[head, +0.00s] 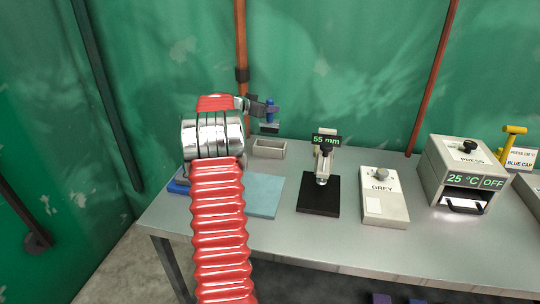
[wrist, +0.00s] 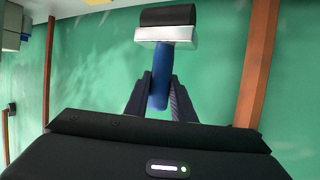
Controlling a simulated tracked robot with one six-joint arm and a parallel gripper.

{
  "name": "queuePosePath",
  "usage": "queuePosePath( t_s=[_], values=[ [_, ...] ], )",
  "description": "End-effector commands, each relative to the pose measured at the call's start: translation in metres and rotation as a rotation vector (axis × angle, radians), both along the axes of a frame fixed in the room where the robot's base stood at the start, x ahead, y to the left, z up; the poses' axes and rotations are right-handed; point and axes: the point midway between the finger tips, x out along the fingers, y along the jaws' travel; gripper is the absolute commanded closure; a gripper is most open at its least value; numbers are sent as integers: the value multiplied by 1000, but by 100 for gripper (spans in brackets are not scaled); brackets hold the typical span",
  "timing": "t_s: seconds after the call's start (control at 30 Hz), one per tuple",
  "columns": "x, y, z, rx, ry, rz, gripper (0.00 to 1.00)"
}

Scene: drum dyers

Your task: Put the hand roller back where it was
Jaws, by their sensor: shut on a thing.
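The hand roller has a blue handle (head: 269,112) and a darker head (head: 269,128) at its lower end. It hangs roughly upright in the air, in front of the green wall and above the back of the table. My gripper (head: 266,107) is shut on the blue handle. In the wrist view my gripper (wrist: 160,90) has a finger on each side of the handle, and the hand roller's black roller and silver bracket (wrist: 168,36) stick out beyond the fingertips. In the head view the roller appears above an open grey tray (head: 269,150), with a gap between them.
The grey table (head: 345,245) holds a light blue mat (head: 264,197), a black-based gauge stand (head: 318,195) reading 55 mm, a box marked GREY (head: 384,200) and a press (head: 465,170) reading 25 °C OFF. A dark blue item (head: 179,186) is partly hidden behind my arm.

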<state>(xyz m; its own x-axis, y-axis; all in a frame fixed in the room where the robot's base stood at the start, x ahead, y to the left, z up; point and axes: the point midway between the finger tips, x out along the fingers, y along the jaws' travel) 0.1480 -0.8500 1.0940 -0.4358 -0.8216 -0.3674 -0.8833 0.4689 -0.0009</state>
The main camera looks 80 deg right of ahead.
Motion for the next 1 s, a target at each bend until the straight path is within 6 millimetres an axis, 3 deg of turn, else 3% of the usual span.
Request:
queuePosePath(
  t_s=[0.27,0.63,1.0],
  values=[
    [0,0,-1,0,0,0,100],
    [0,1,-46,0,1,0,100],
    [0,1,-50,-1,0,0,100]
  ],
)
